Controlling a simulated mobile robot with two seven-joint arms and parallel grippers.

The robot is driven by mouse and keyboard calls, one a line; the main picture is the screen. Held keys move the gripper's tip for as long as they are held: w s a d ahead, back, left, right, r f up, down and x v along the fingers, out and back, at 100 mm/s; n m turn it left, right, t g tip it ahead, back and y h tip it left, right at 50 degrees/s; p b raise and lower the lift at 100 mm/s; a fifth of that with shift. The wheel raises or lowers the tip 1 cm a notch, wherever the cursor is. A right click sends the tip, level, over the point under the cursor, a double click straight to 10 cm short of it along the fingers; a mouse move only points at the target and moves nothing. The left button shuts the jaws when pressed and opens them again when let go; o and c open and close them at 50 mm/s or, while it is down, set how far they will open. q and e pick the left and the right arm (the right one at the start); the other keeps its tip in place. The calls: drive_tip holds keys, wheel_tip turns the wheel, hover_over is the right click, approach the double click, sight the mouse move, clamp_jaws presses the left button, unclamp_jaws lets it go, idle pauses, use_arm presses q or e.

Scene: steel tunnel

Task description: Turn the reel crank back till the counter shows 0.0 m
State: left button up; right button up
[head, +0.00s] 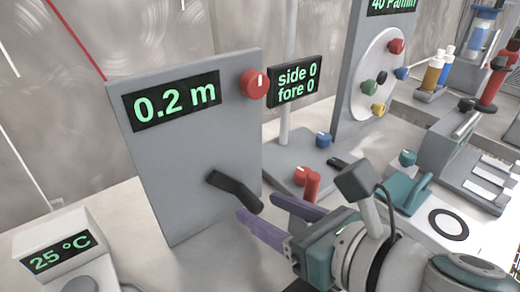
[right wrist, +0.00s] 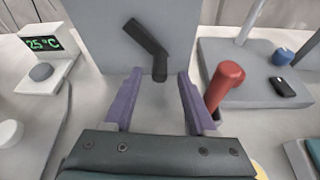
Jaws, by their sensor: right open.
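The grey reel panel (head: 190,150) stands upright in the head view, and its counter (head: 174,102) reads 0.2 m in green. The black crank (head: 233,188) is on the panel's lower front, with its arm slanting down to the right. In the right wrist view the crank (right wrist: 148,40) ends in a short grip (right wrist: 160,72) at the middle. My right gripper (head: 260,206) is open, its two purple fingers pointing at the panel. The grip shows between the fingertips in the wrist view, with gaps on both sides. My left gripper is out of view.
A red knob (head: 254,84) sits at the panel's upper right. A red upright cylinder (right wrist: 224,84) stands close right of my right finger. A 25 °C box (head: 58,252) is at lower left. A display post (head: 295,80) and a valve board (head: 376,75) stand right of the panel.

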drive_tip(key=shift+w+a+f, duration=0.2)
drive_tip(key=shift+w+a, duration=0.1)
drive_tip(key=shift+w, duration=0.05)
drive_tip(key=shift+c, duration=0.4)
clamp_jaws()
